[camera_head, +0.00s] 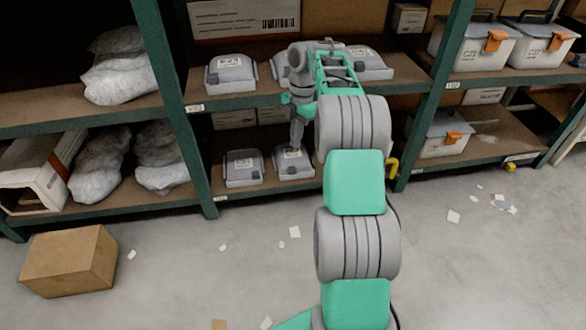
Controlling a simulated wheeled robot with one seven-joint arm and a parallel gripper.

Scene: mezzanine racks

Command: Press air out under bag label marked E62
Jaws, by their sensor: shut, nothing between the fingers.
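Several grey bags with pale labels sit on the rack's middle bay. On the lower shelf are a left bag (243,180) and a right bag (294,172), side by side. On the upper shelf are one bag (231,84) at the left and one (374,74) at the right, with another partly hidden behind my arm. The label lettering is too small to read surely, so I cannot tell which is E62. My gripper (295,146) is shut and empty, pointing down at the top of the lower right bag, by its label. I cannot tell whether it touches.
Green rack posts (178,105) flank the bay, and the upper shelf edge (235,100) runs above the lower bags. Lidded bins (472,50) stand at the right, wrapped bundles (120,78) at the left. A cardboard box (68,262) and paper scraps lie on the otherwise open floor.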

